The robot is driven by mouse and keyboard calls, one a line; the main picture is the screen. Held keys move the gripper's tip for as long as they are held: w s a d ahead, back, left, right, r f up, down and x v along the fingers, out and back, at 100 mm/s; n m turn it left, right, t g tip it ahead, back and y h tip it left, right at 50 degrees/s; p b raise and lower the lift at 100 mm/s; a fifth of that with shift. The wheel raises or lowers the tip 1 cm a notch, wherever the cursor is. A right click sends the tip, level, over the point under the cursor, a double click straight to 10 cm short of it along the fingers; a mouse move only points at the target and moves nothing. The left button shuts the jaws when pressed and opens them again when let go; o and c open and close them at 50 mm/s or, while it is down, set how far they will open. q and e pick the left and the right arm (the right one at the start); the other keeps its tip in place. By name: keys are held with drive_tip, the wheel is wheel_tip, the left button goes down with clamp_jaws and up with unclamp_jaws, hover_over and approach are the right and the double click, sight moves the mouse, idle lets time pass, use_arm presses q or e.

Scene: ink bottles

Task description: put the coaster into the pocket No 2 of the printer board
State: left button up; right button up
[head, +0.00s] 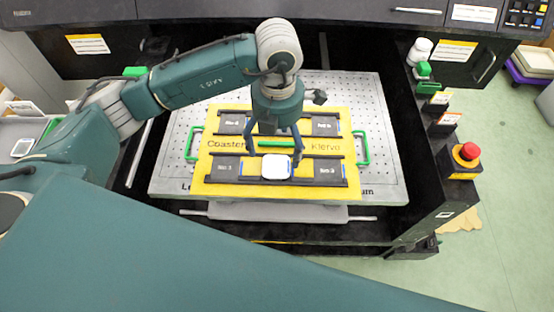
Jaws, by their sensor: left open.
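The yellow printer board (200,185) lies on a perforated grey plate inside the dark printer. It has dark pockets with small labels: back left (231,124), back right (325,125), front left (224,167) and front right (328,172). The labels are too small to read surely. A white, rounded-square coaster (276,167) is at the middle of the front row, between the two front pockets. My left gripper (274,155) is open, pointing down over the board's middle, its fingers just behind and around the coaster's far side. Whether they touch it I cannot tell. My right gripper is out of view.
Green handles (362,148) stand at the board's sides, and a green bar (276,143) lies across its middle. A red emergency button (467,153) is on the printer's right wall. Dark printer walls surround the plate. A tray (22,147) is at far left.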

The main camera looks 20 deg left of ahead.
use_arm(q)
wheel_tip(320, 180, up, 4)
drive_tip(key=shift+f+b, duration=0.15)
drive_tip(key=shift+b, duration=0.2)
idle(0.4)
